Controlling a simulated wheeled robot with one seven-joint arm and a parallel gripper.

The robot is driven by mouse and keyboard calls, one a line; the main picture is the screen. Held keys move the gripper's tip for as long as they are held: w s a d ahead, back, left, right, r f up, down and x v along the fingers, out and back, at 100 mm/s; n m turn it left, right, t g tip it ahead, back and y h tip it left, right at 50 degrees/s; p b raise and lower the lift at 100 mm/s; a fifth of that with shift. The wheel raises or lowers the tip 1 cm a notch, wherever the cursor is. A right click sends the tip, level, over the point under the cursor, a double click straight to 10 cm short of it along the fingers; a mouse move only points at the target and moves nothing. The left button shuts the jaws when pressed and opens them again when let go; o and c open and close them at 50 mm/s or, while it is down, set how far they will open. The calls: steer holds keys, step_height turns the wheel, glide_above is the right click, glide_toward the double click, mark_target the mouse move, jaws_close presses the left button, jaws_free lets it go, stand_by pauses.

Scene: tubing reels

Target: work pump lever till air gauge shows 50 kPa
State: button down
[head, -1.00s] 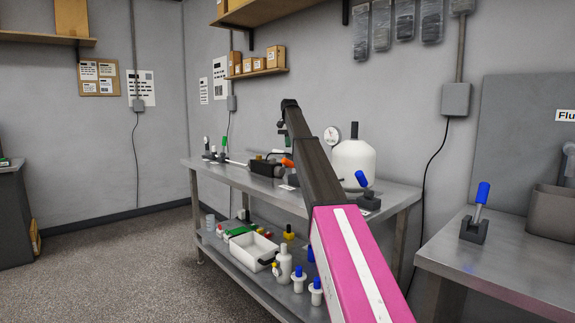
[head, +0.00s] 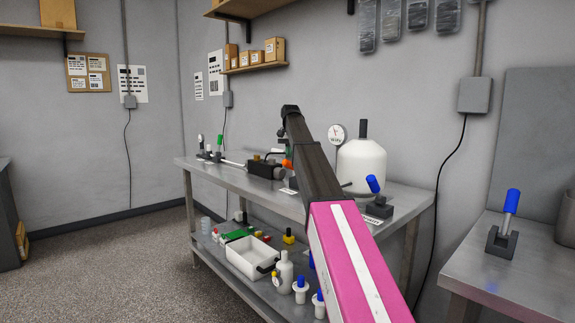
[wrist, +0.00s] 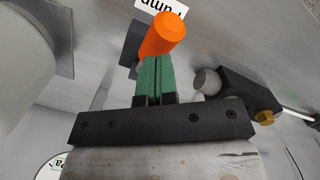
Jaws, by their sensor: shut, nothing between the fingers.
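The pump lever's orange handle (head: 287,164) shows beside my arm in the head view, over the bench. In the wrist view the orange handle (wrist: 164,36) stands right at the tips of my gripper (wrist: 155,62). Its green fingers are shut together with nothing between them. I cannot tell whether they touch the handle. Only part of a gauge face (wrist: 52,168) shows in the wrist view.
A black block with a brass knob (wrist: 265,117) sits right of the handle. Blue-handled levers stand on the bench's right end (head: 373,184) and on the right table (head: 511,201). A green-handled lever (head: 219,142) is at the far left. The lower shelf holds a white bin (head: 250,262) and bottles.

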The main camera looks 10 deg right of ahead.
steer(key=shift+s+f, duration=0.1)
steer(key=shift+f, duration=1.1)
